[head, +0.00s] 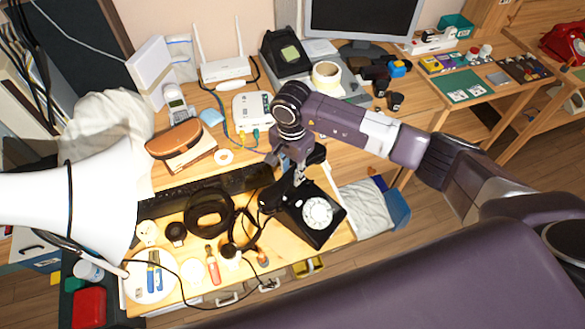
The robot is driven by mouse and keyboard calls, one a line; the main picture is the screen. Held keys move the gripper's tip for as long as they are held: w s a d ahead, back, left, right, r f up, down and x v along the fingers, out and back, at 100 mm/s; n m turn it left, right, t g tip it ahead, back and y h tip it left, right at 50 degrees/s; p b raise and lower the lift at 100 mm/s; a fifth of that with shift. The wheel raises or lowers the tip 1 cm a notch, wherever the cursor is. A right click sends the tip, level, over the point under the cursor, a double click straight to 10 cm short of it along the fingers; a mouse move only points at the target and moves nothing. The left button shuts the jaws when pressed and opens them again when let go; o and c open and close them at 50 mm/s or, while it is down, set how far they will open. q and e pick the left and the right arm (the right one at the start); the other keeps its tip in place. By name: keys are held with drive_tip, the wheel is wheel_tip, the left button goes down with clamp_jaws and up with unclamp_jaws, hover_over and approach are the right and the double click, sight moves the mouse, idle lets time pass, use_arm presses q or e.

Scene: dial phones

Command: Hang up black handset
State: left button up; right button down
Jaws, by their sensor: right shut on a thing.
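The black dial phone (333,229) with a white dial sits at the front right part of the desk, near its edge. My right gripper (298,178) reaches down over the back left part of the phone. It is shut on the black handset (272,198), whose near end shows to the left of the phone's body. The gripper hides part of the handset. I cannot tell whether the handset touches the cradle. My left gripper is not in view.
A black keyboard (178,196), black headphones (208,212) and a dark cable (241,222) crowd the desk left of the phone. A white router (225,69) and a roll of tape (326,74) stand behind. A red phone (562,44) is at the far right.

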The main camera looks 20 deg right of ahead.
drive_tip(key=shift+f+b, duration=0.35)
drive_tip(key=shift+f, duration=0.4)
wheel_tip(320, 180, down, 2)
drive_tip(key=shift+f+b, duration=0.1)
drive_tip(key=shift+b, duration=0.5)
drive_tip(key=shift+f, duration=0.55)
use_arm(q)
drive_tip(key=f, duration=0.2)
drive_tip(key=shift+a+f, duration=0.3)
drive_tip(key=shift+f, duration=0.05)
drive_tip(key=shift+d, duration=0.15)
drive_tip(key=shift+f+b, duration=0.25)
drive_tip(key=shift+b, duration=0.25)
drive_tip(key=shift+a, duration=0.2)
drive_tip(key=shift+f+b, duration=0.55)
